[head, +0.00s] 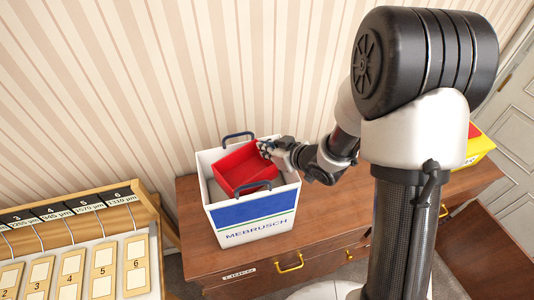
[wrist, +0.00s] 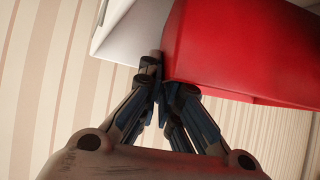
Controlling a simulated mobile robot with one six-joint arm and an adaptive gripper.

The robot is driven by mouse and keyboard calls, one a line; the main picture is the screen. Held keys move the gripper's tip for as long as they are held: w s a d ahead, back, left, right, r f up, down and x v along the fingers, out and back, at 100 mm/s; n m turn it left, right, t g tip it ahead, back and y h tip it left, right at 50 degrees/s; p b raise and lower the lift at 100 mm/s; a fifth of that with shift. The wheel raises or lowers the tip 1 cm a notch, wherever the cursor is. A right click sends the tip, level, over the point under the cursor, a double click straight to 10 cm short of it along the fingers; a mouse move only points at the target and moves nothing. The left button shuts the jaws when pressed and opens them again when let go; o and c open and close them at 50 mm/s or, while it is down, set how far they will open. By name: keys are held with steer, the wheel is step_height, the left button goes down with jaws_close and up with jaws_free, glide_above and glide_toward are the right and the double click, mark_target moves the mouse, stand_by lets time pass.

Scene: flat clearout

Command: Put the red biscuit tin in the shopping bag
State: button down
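The red biscuit tin (head: 240,174) looks like an open-topped red box. In the head view it is at the mouth of the shopping bag (head: 253,220), within the rim and looking turned and somewhat tilted; its underside is hidden. The bag is white with a blue band and two dark handles. My gripper (head: 266,148) is at the tin's upper right edge. In the wrist view my gripper's fingers (wrist: 160,78) close together at an edge of the tin (wrist: 230,50), seemingly pinching its wall. The white bag (wrist: 135,35) shows behind.
The bag stands on a brown wooden chest of drawers (head: 330,225) with brass handles. A yellow and red box (head: 478,148) is at its right end, partly behind my arm. A rack with numbered cards (head: 75,250) is at the lower left. A striped wall is close behind.

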steer(key=shift+w+f, duration=0.1)
steer(key=shift+f, duration=0.65)
steer(key=shift+f+b, duration=0.6)
steer(key=shift+f, duration=0.1)
steer(key=c, duration=1.8)
jaws_free()
